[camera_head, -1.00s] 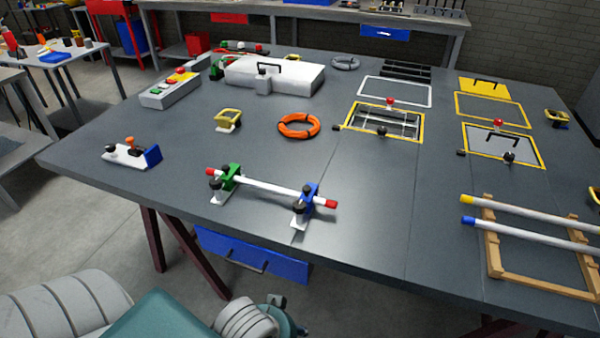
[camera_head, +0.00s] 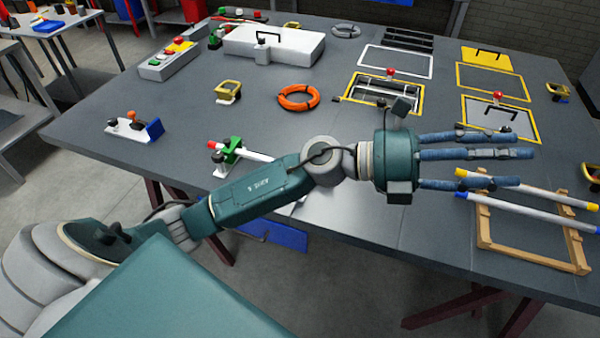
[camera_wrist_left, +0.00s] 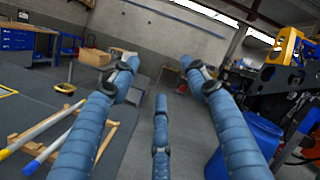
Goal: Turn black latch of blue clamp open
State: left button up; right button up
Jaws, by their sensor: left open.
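My left gripper (camera_head: 515,160) reaches across the table to the right, above the wooden rack. Its blue fingers are spread and empty, and they also show in the left wrist view (camera_wrist_left: 160,105). My right gripper is in neither view.
A wooden rack (camera_head: 527,260) with a yellow-tipped and a blue-tipped rod lies at the right. An orange ring (camera_head: 299,97), a white case (camera_head: 290,47) and yellow-framed panels lie farther back. A small white-and-blue fixture (camera_head: 140,129) stands at the left.

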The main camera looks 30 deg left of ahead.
pick_arm(q)
jog(key=a+f+m+g+y, duration=0.3)
jog(key=f+m+y, duration=0.15)
jog(key=f, duration=0.25)
jog(key=a+f+m+g+y, duration=0.3)
jog(key=a+f+m+y, duration=0.15)
jog(key=f, duration=0.25)
jog(key=a+f+g+y, duration=0.2)
jog(key=a+y, duration=0.9)
jog(key=a, duration=1.8)
jog(key=f+p, duration=0.1)
jog(key=f, duration=0.5)
jog(key=w+f+p, duration=0.1)
jog(key=f, duration=0.1)
jog(key=shift+d+f+p, duration=0.2)
jog(key=shift+f+p, duration=0.1)
jog(key=shift+f, duration=0.9)
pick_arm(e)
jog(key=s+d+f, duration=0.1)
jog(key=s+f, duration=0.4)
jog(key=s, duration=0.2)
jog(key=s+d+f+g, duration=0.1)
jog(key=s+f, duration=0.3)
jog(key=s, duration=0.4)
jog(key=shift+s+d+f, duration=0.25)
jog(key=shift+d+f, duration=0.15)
